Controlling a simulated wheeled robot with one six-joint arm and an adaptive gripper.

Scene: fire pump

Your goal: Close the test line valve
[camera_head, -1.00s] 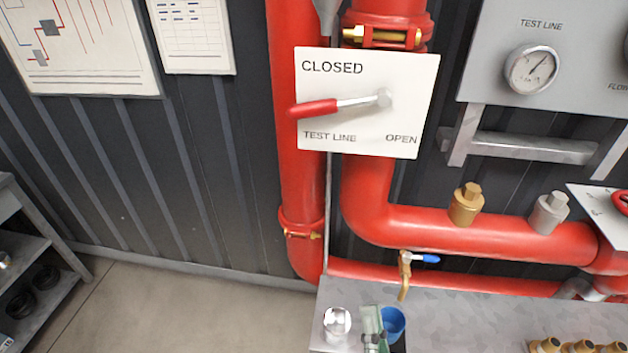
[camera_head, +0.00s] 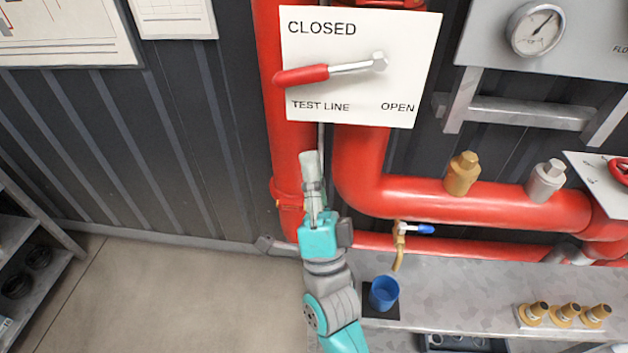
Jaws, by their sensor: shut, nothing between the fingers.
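The test line valve has a lever with a red grip (camera_head: 301,76) and a metal shank, mounted on a white plate (camera_head: 352,108). The lever points left and slightly down from its pivot at the plate's right half. The plate reads CLOSED at top left, OPEN at lower right and TEST LINE at lower left. My gripper (camera_head: 309,156) is shut and empty. It points up, below the plate and in front of the red vertical pipe, apart from the lever in the picture.
Red pipes (camera_head: 470,205) run behind and right of my arm. A grey bench (camera_head: 450,290) holds a blue cup (camera_head: 384,292) and brass fittings (camera_head: 565,314). A small blue-handled tap (camera_head: 415,229) is above the bench. A shelf (camera_head: 40,255) stands left; the floor between is clear.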

